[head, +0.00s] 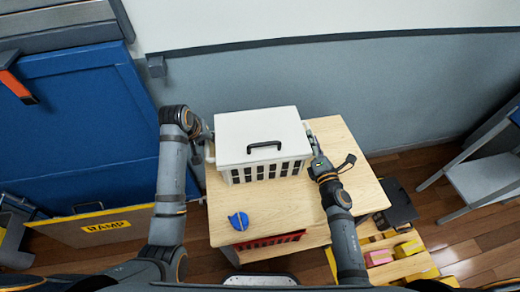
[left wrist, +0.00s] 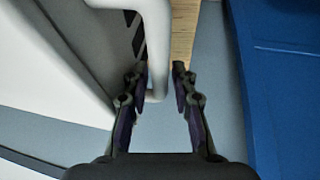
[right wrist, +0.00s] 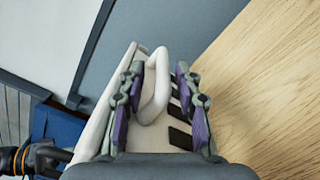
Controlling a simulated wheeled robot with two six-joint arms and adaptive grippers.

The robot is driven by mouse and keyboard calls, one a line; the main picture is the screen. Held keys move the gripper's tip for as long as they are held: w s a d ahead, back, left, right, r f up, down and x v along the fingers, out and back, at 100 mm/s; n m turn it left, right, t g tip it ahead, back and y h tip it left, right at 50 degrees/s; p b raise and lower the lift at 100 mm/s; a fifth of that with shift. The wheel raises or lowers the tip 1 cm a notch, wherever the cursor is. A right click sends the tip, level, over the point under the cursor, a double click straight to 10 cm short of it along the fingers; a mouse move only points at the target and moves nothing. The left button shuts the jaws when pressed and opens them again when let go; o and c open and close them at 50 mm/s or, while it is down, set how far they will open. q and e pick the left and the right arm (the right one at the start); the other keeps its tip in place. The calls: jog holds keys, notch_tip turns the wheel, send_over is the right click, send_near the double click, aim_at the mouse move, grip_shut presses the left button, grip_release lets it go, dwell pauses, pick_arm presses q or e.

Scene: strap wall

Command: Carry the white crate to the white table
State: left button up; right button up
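The white crate (head: 262,135) stands upright on a light wooden table (head: 285,205), with a closed lid and a black top handle. My left gripper (head: 207,142) is at its left side; in the left wrist view the open fingers (left wrist: 162,75) have the end of a white side handle (left wrist: 155,25) between them, close to the left finger. My right gripper (head: 311,147) is at its right side; in the right wrist view the open fingers (right wrist: 160,72) stand on either side of the other looped handle (right wrist: 155,90). I cannot clearly identify the white table.
A blue round object (head: 238,221) lies on the wooden table, with a red basket (head: 268,241) below its front edge. A RAMP board (head: 105,227) is at left. A black case (head: 397,203) and coloured blocks (head: 379,257) are at right. A pale grey stand (head: 485,178) is farther right.

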pick_arm(q)
grip_shut()
pick_arm(e)
grip_shut()
jog(key=shift+r, duration=0.1)
